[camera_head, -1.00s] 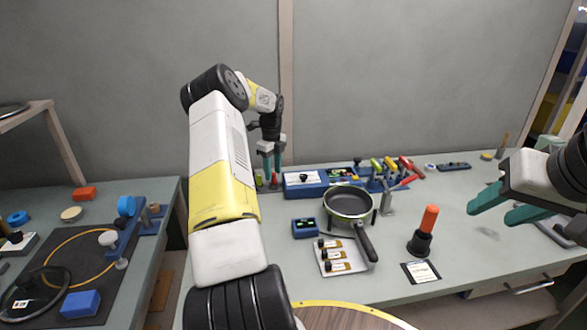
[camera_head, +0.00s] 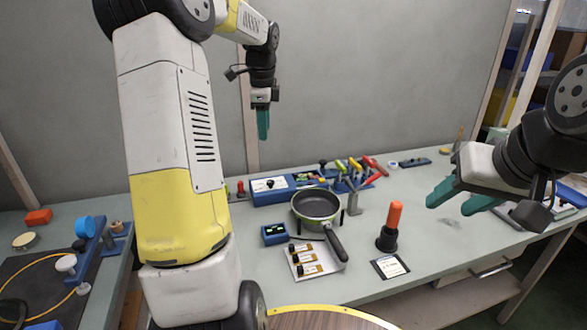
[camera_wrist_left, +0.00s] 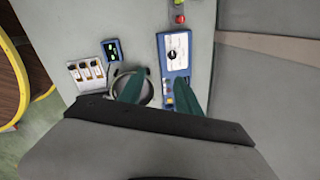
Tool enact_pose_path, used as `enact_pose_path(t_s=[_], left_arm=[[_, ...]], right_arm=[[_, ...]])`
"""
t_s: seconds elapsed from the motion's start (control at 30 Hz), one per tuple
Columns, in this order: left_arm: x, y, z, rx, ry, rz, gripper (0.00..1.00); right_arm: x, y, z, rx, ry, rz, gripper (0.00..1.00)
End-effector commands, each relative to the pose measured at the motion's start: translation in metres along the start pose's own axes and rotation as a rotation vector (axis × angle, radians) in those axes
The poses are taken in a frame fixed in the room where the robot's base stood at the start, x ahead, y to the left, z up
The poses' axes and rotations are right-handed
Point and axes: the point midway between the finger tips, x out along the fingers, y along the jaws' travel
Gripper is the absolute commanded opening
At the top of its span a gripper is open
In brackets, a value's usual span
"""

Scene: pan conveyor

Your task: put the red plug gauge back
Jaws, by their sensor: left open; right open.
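A small red knob-like piece (camera_head: 240,187), perhaps the red plug gauge, stands at the left end of the blue fixture (camera_head: 268,197); it also shows in the left wrist view (camera_wrist_left: 180,19). A larger orange-red handle (camera_head: 395,214) stands upright in a black base (camera_head: 387,240) at the bench front. I cannot tell for sure which is the gauge. My left gripper (camera_head: 263,122) points down, open and empty, above the back of the bench, clear of the fixture. My right gripper (camera_head: 450,203) is open and empty, right of the orange-red handle.
A pan (camera_head: 317,206) sits on a ring stand mid-bench, its handle toward the front. A tray with labelled pieces (camera_head: 335,266), a small blue display box (camera_head: 274,234) and a card (camera_head: 390,267) lie nearby. Clamps with coloured handles (camera_head: 362,168) stand behind.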

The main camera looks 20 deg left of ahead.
Motion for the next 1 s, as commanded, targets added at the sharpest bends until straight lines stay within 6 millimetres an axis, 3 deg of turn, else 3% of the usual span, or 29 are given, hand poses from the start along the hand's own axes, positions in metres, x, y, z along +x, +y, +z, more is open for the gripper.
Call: enact_pose_path(t_s=[0.03, 0.1, 0.3, 0.5, 0.6, 0.8, 1.0], left_arm=[[-0.024, 0.022, -0.013, -0.076, 0.002, -0.033, 0.41], [-0.047, 0.051, -0.028, -0.202, 0.02, -0.069, 0.41], [-0.091, 0.144, -0.055, -0.593, 0.133, -0.146, 0.41], [-0.099, 0.237, -0.069, -0.983, 0.319, -0.146, 0.41], [-0.095, 0.271, -0.074, -1.136, 0.405, -0.117, 0.41], [-0.085, 0.304, -0.079, -1.296, 0.495, -0.064, 0.41], [-0.084, 0.307, -0.08, -1.315, 0.503, -0.057, 0.41]], right_arm=[[0.0, 0.0, 0.0, 0.0, 0.0, 0.0, 0.46], [0.0, 0.0, 0.0, 0.0, 0.0, 0.0, 0.46], [0.0, 0.0, 0.0, 0.0, 0.0, 0.0, 0.46], [0.0, 0.0, 0.0, 0.0, 0.0, 0.0, 0.46], [0.0, 0.0, 0.0, 0.0, 0.0, 0.0, 0.46], [0.0, 0.0, 0.0, 0.0, 0.0, 0.0, 0.46], [0.0, 0.0, 0.0, 0.0, 0.0, 0.0, 0.46]])
